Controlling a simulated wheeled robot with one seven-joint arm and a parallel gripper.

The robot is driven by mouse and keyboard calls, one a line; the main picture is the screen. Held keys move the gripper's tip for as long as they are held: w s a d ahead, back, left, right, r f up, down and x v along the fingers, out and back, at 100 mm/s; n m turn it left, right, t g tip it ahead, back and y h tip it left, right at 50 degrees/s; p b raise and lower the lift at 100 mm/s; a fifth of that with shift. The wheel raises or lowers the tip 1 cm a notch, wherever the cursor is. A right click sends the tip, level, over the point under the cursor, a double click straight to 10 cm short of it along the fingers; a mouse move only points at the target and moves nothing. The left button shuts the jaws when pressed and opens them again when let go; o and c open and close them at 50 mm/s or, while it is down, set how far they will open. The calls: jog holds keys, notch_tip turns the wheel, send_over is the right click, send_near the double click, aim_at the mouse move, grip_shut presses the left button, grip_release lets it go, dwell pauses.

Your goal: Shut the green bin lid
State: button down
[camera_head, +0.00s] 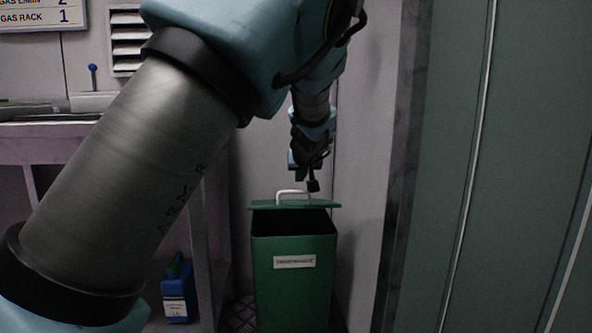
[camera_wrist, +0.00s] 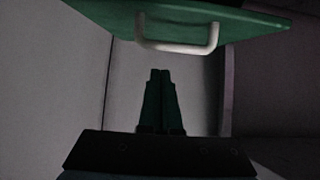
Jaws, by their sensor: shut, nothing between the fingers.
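The green bin (camera_head: 291,285) stands on the floor against the back wall, with a white label on its front. Its green lid (camera_head: 262,204) is raised at the back and the dark opening shows below it. A white handle (camera_head: 292,192) sits on the lid. In the wrist view the lid (camera_wrist: 110,12) and its white handle (camera_wrist: 178,46) hang at the top of the picture. My gripper (camera_head: 314,187) is close to the lid near the handle. In the wrist view my gripper (camera_wrist: 160,72) is shut and empty, its fingertips apart from the handle in the picture.
A pinkish bench (camera_head: 60,140) stands at the left, with a blue bottle (camera_head: 177,290) on the floor beneath it. A wall and a large green panel (camera_head: 520,170) close off the right side. My arm hides part of the bench and wall.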

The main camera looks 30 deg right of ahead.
jog(key=s+a+f+b, duration=0.1)
jog(key=s+f+b, duration=0.1)
jog(key=f, duration=0.4)
jog(key=s+a+f+b, duration=0.1)
jog(key=s+f+b, duration=0.1)
jog(key=f, duration=0.4)
jog(key=shift+s+a+b, duration=0.2)
jog(key=shift+s+b, duration=0.05)
jog(key=shift+b, duration=0.3)
jog(key=shift+r, duration=0.1)
jog(key=w+r+p+v, duration=0.1)
jog(key=p+v, duration=0.5)
jog(key=v, duration=0.5)
jog(key=shift+s+d+r, duration=0.2)
jog(key=shift+s+r, duration=0.05)
jog(key=shift+r, duration=0.3)
